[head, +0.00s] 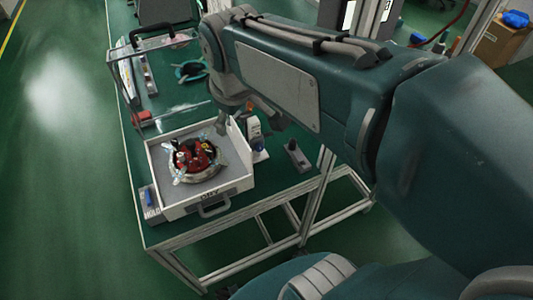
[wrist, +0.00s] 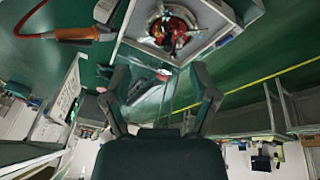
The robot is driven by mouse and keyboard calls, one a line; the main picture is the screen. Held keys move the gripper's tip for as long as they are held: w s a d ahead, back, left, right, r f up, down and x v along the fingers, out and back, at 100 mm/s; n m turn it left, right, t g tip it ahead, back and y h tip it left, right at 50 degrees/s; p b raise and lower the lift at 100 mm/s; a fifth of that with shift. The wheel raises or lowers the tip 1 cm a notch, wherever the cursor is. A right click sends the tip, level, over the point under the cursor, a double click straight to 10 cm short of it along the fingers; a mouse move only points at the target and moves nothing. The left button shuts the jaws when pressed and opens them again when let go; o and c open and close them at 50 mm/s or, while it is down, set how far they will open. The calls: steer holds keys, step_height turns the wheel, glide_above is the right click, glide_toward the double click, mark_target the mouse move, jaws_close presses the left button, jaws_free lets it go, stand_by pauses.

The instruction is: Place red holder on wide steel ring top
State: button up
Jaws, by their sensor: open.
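A red holder (head: 205,152) with dark and pale parts sits at a pale round steel ring (head: 192,180) inside a light box marked DRY (head: 239,186). Whether the red part rests on the ring's top or within it I cannot tell. In the wrist view the red holder (wrist: 181,22) and the box (wrist: 196,52) show at the top, upside down. My gripper (wrist: 157,82) is open and empty, its two fingers spread wide, apart from the box. In the head view my arm hides most of the gripper.
A grey tray marked HOLD (head: 152,208) stands left of the box. A teal ring (head: 191,70) and a clear-sided frame (head: 140,85) are farther back. An orange-handled tool (wrist: 75,34) shows in the wrist view.

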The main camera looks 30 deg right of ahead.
steer(key=s+d+f+m+t, duration=0.2)
steer(key=s+m, duration=0.4)
steer(key=s, duration=0.4)
steer(key=shift+s+d+f, duration=0.2)
steer(key=shift+d+f, duration=0.05)
steer(key=shift+f, duration=0.2)
steer(key=shift+c, duration=0.3)
